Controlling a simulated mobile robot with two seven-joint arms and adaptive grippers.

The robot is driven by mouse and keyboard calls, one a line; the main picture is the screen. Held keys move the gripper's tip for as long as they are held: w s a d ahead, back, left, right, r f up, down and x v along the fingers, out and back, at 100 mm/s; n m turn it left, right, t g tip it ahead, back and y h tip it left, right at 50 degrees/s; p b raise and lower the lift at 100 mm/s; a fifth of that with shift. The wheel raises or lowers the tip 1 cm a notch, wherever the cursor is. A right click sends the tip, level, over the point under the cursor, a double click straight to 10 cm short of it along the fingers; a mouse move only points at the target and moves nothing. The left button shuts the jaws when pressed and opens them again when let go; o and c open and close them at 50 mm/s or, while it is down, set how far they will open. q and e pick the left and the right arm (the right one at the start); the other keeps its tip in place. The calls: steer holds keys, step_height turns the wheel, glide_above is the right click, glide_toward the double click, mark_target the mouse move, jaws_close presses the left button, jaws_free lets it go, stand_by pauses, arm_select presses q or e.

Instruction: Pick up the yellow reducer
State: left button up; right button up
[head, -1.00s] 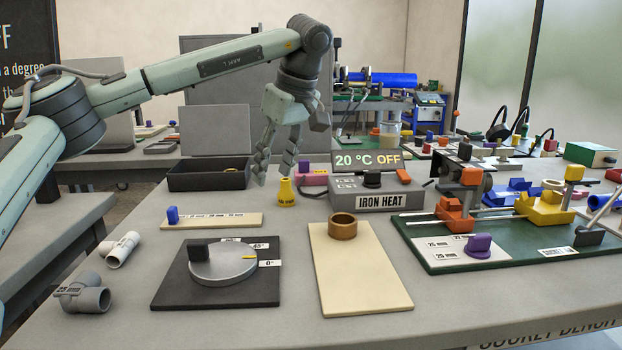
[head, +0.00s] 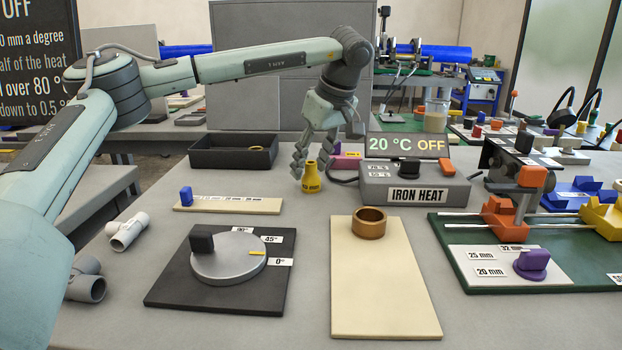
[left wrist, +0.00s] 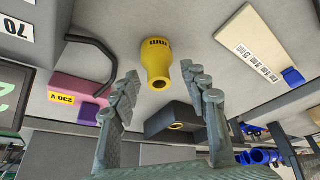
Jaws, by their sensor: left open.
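The yellow reducer (head: 311,178) stands upright on the grey bench, left of the iron heat box. My left gripper (head: 314,162) is open, with its fingers pointing down close to the reducer; one finger shows on its left side in the head view. In the left wrist view the reducer (left wrist: 156,64) lies ahead of the fingertips, roughly between the two spread fingers (left wrist: 162,82). Nothing is held. The head view does not show clearly whether a finger touches the reducer. My right gripper is not in view.
The iron heat box (head: 415,183) stands right of the reducer, with a pink block (head: 346,162) behind. A black tray (head: 232,152) sits back left. In front are a ruled strip (head: 230,206), an angle turntable (head: 222,262) and a cream board (head: 385,290) with a brown ring (head: 369,223).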

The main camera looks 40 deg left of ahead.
mark_target(311, 162)
arm_select(q)
steer(key=shift+f, duration=0.15)
jaws_close()
stand_by(0.4)
steer(key=shift+w+r, duration=0.1)
steer(key=shift+r, duration=0.7)
step_height(311, 162, up, 3)
steer(key=shift+f, duration=0.1)
steer(key=s+a+r+p, duration=0.1)
steer(key=s+a+r, duration=0.4)
steer(key=s, duration=0.5)
steer(key=shift+s+a+r+p, duration=0.2)
steer(key=shift+a+r+p, duration=0.2)
steer(key=shift+r, duration=0.45)
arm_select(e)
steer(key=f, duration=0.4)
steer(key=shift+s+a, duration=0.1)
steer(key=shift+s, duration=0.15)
